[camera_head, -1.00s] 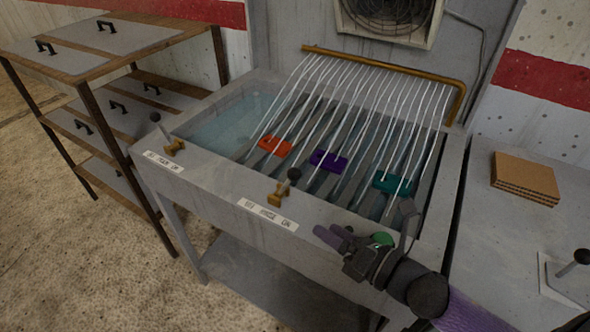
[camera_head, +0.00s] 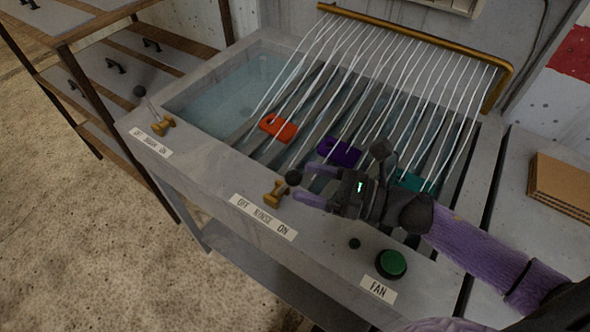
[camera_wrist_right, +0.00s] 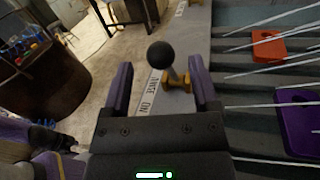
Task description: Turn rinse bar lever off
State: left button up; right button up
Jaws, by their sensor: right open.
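The rinse lever has a brass base (camera_head: 277,193) and a black ball knob (camera_head: 293,177). It stands on the tank's front ledge behind the "OFF RINSE ON" label (camera_head: 263,217) and leans toward the ON side. White streams of water run from the brass rinse bar (camera_head: 420,44). My right gripper (camera_head: 308,185) is open, its purple fingers pointing at the knob. In the right wrist view, the knob (camera_wrist_right: 160,54) shows between the two open fingers (camera_wrist_right: 161,78), at or just beyond their tips; I cannot tell if they touch. My left gripper cannot be made out.
A second lever (camera_head: 154,111) stands at the ledge's left end. A green FAN button (camera_head: 391,264) is below my right arm. Orange (camera_head: 278,128), purple (camera_head: 338,152) and teal (camera_head: 412,181) pieces lie under the streams. Cardboard (camera_head: 560,184) lies at right.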

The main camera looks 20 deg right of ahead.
aim_at(294, 177)
jog(key=x, duration=0.3)
jog(key=shift+w+a, duration=0.15)
grip_shut()
dwell(1.3)
